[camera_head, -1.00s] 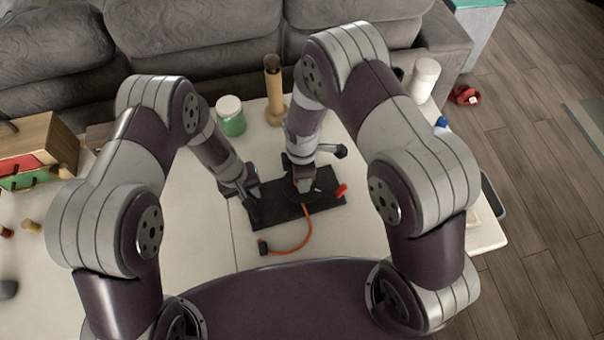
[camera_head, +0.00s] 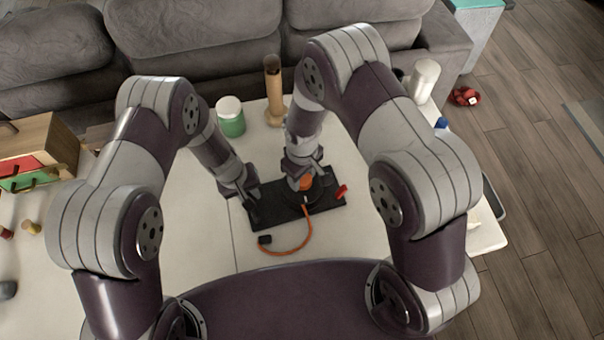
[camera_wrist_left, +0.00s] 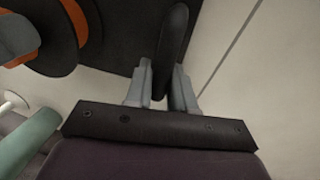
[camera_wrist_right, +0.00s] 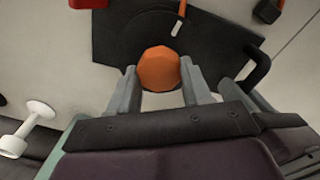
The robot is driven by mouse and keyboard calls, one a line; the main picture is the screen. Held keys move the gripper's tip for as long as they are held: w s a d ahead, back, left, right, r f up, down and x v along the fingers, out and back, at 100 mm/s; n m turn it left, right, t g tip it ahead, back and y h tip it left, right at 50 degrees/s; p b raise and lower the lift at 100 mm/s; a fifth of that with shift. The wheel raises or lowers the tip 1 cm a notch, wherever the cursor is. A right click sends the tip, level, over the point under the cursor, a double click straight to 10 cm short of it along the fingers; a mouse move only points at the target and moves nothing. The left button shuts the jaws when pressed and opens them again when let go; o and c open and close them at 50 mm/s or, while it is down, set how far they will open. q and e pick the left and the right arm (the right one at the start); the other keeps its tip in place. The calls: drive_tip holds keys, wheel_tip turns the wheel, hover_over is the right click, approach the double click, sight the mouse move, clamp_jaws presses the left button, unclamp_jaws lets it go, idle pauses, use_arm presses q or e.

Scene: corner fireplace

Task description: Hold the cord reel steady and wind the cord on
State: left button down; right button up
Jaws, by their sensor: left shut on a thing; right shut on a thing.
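The cord reel has a black base (camera_head: 325,208) lying on the light table, with a dark round disc on it. My right gripper (camera_head: 303,180) points down over the disc and is shut on the orange knob (camera_wrist_right: 158,68). The orange cord (camera_head: 305,238) leaves the reel and curves across the table toward me, ending in a black plug (camera_head: 265,240). My left gripper (camera_head: 250,207) is shut on the black upright handle (camera_wrist_left: 172,45) at the base's left end. The reel's orange core (camera_wrist_left: 75,12) shows in the left wrist view.
A red piece (camera_head: 342,191) is at the base's right end. A green jar (camera_head: 230,118) and a tan bottle (camera_head: 273,92) stand behind. A wooden box (camera_head: 40,145) is at the left, a white container (camera_head: 424,80) at the back right.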

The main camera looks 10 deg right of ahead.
drive_tip(key=m, duration=0.4)
drive_tip(key=shift+d+m, duration=0.15)
drive_tip(key=shift+m, duration=0.15)
drive_tip(key=m, duration=0.4)
drive_tip(key=shift+m, duration=0.3)
drive_tip(key=m, duration=0.4)
drive_tip(key=shift+d+m, duration=0.1)
drive_tip(key=shift+m, duration=0.2)
drive_tip(key=m, duration=0.4)
drive_tip(key=shift+s, duration=0.1)
drive_tip(key=m, duration=0.9)
drive_tip(key=shift+s+m, duration=0.1)
drive_tip(key=shift+m, duration=0.2)
drive_tip(key=m, duration=0.5)
drive_tip(key=shift+m, duration=2.2)
